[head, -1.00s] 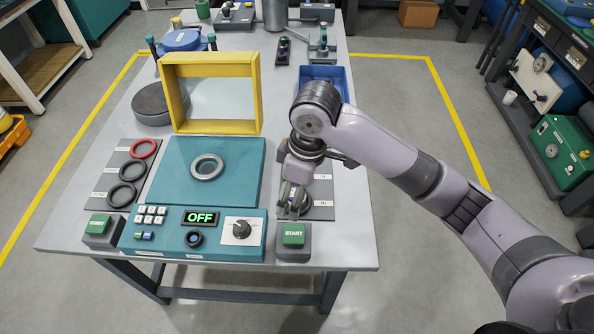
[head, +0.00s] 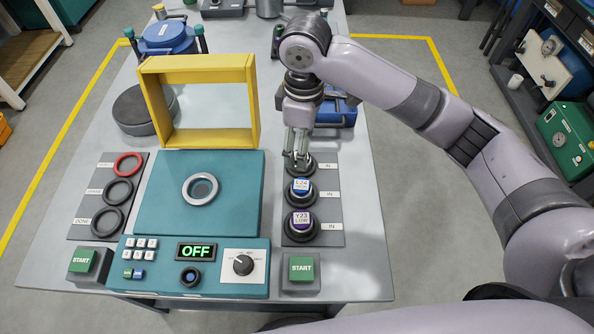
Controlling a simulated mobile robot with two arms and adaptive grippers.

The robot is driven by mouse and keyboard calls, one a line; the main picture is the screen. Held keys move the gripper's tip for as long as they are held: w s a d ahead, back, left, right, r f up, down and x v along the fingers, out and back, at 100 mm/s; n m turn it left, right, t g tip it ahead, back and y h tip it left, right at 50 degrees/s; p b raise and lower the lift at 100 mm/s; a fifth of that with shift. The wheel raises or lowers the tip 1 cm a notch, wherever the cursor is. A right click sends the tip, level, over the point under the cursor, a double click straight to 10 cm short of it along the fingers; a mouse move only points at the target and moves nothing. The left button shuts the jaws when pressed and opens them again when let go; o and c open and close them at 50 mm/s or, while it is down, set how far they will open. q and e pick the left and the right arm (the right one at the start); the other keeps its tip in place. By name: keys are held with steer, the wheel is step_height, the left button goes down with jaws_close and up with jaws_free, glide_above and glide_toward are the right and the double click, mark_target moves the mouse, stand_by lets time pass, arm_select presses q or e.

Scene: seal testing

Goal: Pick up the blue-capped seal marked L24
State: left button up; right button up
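The blue-capped seal marked L24 (head: 300,187) sits upright in the middle place of the grey mat (head: 334,208) on the right of the bench. A purple-capped seal marked Y23 LOW (head: 301,222) sits in the near place. My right gripper (head: 295,160) points down over the far place, just beyond L24. A dark round base (head: 308,166) shows below its fingertips, and the fingers cover its top. I cannot tell whether they touch it or how wide they are open. My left gripper is not in view.
A teal station has a grey ring (head: 201,189), a yellow frame (head: 197,143) standing behind it, and a panel reading OFF (head: 196,252). Green START buttons (head: 301,268) flank the panel. A rack with red and black rings (head: 122,190) lies left. A blue bin (head: 338,112) stands behind my gripper.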

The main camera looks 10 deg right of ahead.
glide_above(303, 185)
step_height(303, 185, down, 8)
steer(key=shift+s+a+r+p, duration=0.15)
steer(key=shift+r+p, duration=0.1)
steer(key=shift+p, duration=0.2)
steer(key=f, duration=0.4)
steer(key=shift+w, duration=0.3)
steer(key=shift+s+f+p, duration=0.1)
steer(key=shift+f+p, duration=0.2)
steer(key=shift+f, duration=0.15)
step_height(303, 185, down, 4)
steer(key=shift+s+f+p, duration=0.1)
steer(key=shift+f+p, duration=0.15)
steer(key=shift+p, duration=0.25)
steer(key=shift+f, duration=0.2)
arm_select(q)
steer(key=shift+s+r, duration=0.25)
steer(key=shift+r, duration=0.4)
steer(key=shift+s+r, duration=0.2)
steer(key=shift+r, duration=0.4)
arm_select(e)
steer(key=shift+c, duration=0.3)
